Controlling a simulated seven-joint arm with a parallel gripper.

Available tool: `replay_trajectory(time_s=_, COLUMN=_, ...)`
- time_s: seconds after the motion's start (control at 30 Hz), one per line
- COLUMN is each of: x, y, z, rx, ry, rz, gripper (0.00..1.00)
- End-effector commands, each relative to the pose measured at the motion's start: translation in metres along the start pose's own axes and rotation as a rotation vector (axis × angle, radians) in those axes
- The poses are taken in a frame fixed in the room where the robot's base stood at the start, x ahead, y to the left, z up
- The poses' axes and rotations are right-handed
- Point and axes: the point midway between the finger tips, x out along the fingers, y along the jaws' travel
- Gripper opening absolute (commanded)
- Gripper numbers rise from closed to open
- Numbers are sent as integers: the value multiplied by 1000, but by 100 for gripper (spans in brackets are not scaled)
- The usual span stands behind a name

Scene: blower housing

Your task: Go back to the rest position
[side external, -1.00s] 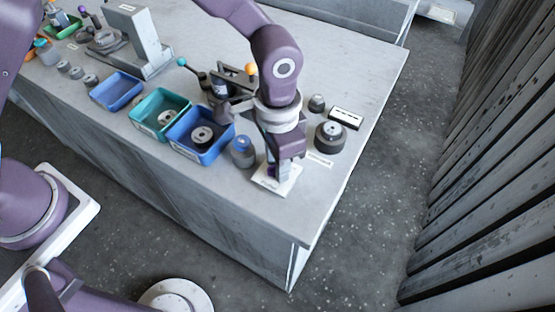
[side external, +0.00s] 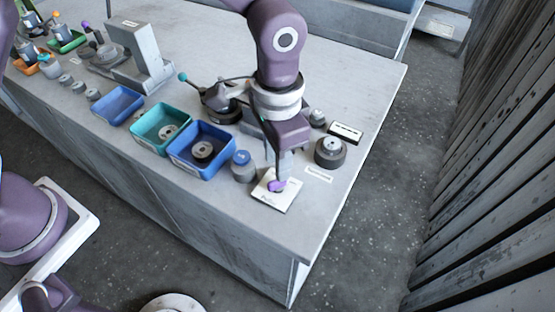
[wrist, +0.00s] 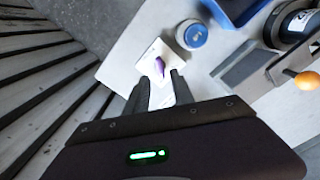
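A small purple part (side external: 277,186) lies on a white pad (side external: 268,200) near the front right of the bench. In the wrist view the purple part (wrist: 159,66) rests on the pad (wrist: 150,50), just beyond my fingertips. My gripper (wrist: 160,80) has its two fingers apart with nothing held between them. In the side view my gripper hangs close above and behind the pad; its fingertips are partly hidden there.
A blue-topped jar (side external: 242,167) stands left of the pad. Blue (side external: 228,148) and teal (side external: 145,136) bins sit further left. A dark round part (side external: 330,153) stands to the right. Behind my wrist is a fixture with a teal knob (side external: 183,77).

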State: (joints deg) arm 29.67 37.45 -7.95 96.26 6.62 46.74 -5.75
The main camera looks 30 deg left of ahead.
Motion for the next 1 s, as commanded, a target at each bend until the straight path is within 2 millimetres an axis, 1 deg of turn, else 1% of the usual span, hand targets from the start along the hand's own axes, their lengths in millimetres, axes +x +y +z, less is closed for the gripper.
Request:
replay_trajectory(time_s=0.23, x=-2, y=-2, z=1, rx=-3, ry=3, rz=-1, gripper=29)
replay_trajectory(time_s=0.27, x=-7, y=-5, z=2, rx=-9, ry=10, rz=-3, gripper=29)
replay_trajectory(time_s=0.33, x=-33, y=-21, z=11, rx=-44, ry=42, rz=-13, gripper=29)
replay_trajectory(time_s=0.37, x=-49, y=-31, z=18, rx=-68, ry=63, rz=-20, gripper=29)
replay_trajectory(time_s=0.4, x=-74, y=-46, z=33, rx=-108, ry=97, rz=-31, gripper=29)
replay_trajectory(time_s=0.47, x=-110, y=-69, z=63, rx=-180, ry=152, rz=-51, gripper=29)
replay_trajectory(time_s=0.5, x=-130, y=-82, z=86, rx=-228, ry=188, rz=-64, gripper=29)
replay_trajectory(time_s=0.57, x=-154, y=-94, z=123, rx=-301, ry=241, rz=-81, gripper=29)
replay_trajectory(time_s=0.6, x=-166, y=-100, z=148, rx=-350, ry=277, rz=-94, gripper=29)
replay_trajectory(time_s=0.63, x=-172, y=-102, z=166, rx=-385, ry=304, rz=-102, gripper=29)
replay_trajectory(time_s=0.7, x=-180, y=-104, z=204, rx=-458, ry=362, rz=-119, gripper=29)
replay_trajectory(time_s=0.8, x=-179, y=-99, z=242, rx=-537, ry=424, rz=-137, gripper=29)
replay_trajectory(time_s=0.9, x=-174, y=-94, z=262, rx=-582, ry=462, rz=-145, gripper=29)
replay_trajectory(time_s=1.0, x=-172, y=-92, z=269, rx=-596, ry=476, rz=-149, gripper=29)
